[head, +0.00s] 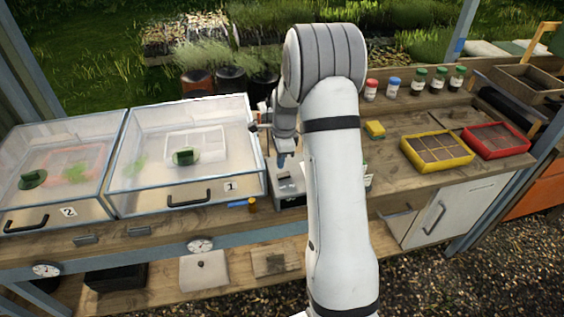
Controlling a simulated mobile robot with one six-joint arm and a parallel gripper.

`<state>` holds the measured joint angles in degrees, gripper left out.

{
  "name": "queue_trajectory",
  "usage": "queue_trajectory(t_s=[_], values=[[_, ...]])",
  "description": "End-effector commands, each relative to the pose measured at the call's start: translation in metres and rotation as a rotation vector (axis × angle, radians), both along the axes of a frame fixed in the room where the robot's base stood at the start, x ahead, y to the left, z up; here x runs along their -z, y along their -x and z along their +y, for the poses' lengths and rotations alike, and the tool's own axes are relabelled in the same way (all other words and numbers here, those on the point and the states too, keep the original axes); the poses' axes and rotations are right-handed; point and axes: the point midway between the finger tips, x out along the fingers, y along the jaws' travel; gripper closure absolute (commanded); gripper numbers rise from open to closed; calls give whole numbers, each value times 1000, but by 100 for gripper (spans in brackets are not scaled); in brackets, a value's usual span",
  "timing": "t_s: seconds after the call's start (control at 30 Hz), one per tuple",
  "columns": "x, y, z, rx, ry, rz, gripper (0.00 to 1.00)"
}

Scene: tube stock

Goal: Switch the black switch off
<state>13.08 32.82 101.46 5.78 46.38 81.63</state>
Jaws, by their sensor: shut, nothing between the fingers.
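My gripper (282,160) is shut and empty, pointing down over a small grey metal box (285,186) on the wooden bench. Its fingertips show just above or at the box's top; I cannot tell whether they touch. The box has a dark panel (292,203) on its front. I cannot make out the black switch for certain. My white arm covers the right part of the box and the bench behind it.
Two clear-lidded propagator boxes, number 1 (231,187) and number 2 (69,212), stand to the left. A yellow tray (437,164) and red tray (497,154) lie right. Several capped jars (395,87) stand behind. A small blue item (238,204) lies near the front edge.

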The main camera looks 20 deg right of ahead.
Motion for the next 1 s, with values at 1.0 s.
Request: queue_trajectory(t_s=[1.0], values=[[-112, -3, 18, 0, 0, 1, 100]])
